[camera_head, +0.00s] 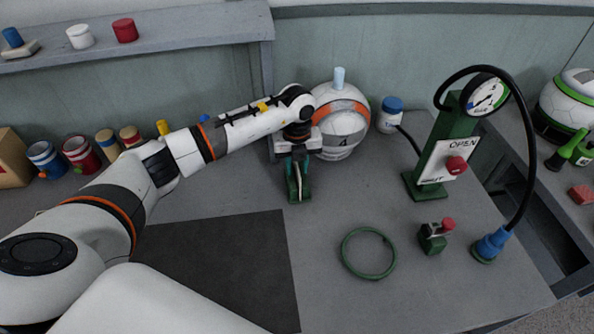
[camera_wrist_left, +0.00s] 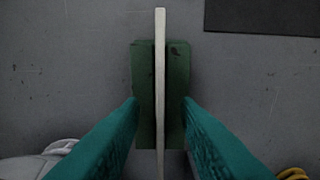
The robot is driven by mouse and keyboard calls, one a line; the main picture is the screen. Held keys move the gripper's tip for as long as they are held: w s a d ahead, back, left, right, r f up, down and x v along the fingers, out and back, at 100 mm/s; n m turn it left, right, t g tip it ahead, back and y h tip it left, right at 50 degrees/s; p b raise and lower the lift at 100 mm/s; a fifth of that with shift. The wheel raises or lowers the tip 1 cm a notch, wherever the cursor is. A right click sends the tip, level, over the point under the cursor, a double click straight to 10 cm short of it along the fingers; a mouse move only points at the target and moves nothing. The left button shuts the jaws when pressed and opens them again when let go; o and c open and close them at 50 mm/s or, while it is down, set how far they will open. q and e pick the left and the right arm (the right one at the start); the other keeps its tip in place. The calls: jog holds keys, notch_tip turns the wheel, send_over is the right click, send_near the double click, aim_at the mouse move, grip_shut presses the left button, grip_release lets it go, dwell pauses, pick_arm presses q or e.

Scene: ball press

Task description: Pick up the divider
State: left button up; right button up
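The divider, a thin pale upright plate on a green block base, stands on the grey table below my left gripper in the head view (camera_head: 299,188). In the left wrist view the plate (camera_wrist_left: 160,45) runs up the middle, seen edge-on over its green base. My left gripper (camera_wrist_left: 160,102) points down with its teal fingers apart, one on each side of the plate. A gap shows between each finger and the plate. In the head view the left gripper (camera_head: 297,163) partly hides the divider. My right gripper is not in view.
A white and orange ball (camera_head: 340,140) sits just behind the gripper. A green ring (camera_head: 368,274), a small green valve block (camera_head: 433,240) and a gauge stand (camera_head: 445,150) with a black hose are to the right. A dark mat (camera_head: 220,265) lies at front left.

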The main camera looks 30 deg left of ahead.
pick_arm(q)
jog(key=shift+f, duration=0.2)
jog(key=shift+c, duration=0.2)
grip_shut()
jog(key=shift+r, duration=0.1)
